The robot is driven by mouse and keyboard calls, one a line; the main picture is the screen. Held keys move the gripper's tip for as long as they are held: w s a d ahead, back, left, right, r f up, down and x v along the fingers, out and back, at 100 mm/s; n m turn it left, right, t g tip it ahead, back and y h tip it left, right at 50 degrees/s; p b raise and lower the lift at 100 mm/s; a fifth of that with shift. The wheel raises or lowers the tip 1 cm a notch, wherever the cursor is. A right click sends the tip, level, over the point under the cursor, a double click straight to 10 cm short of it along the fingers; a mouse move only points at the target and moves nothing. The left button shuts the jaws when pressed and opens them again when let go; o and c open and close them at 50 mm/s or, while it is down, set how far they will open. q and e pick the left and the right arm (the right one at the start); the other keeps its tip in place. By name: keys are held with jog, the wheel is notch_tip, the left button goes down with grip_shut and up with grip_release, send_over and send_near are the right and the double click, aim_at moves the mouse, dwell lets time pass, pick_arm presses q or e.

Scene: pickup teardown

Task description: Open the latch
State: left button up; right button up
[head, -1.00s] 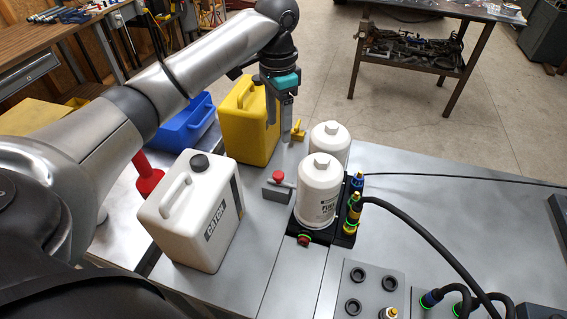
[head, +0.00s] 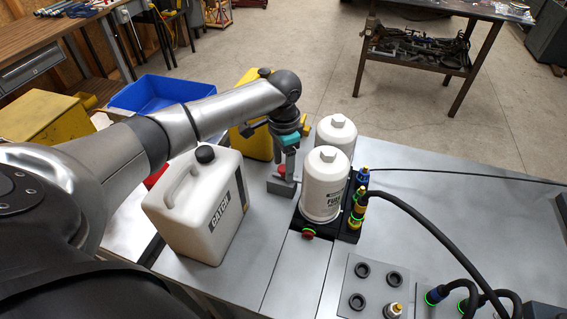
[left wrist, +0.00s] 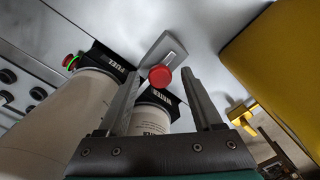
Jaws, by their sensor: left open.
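In the head view the grey plate (head: 279,187) stands on the bench left of the white canisters, and the red knob (head: 284,172) is partly hidden by my gripper. My left gripper (head: 289,170) is open and points down at the knob. In the left wrist view its fingers (left wrist: 160,74) stand either side of the knob, with a gap on both sides. I cannot tell whether they touch it. My right gripper is not in view.
Two white canisters, the front one (head: 324,185) and the rear one (head: 336,135), stand close on the right. A white jug (head: 199,205) stands left and a yellow jug (head: 253,143) behind. Hoses (head: 425,235) run right. Bench at far right is mostly clear.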

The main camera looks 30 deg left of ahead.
pick_arm(q)
grip_shut()
dwell(0.5)
dwell(0.9)
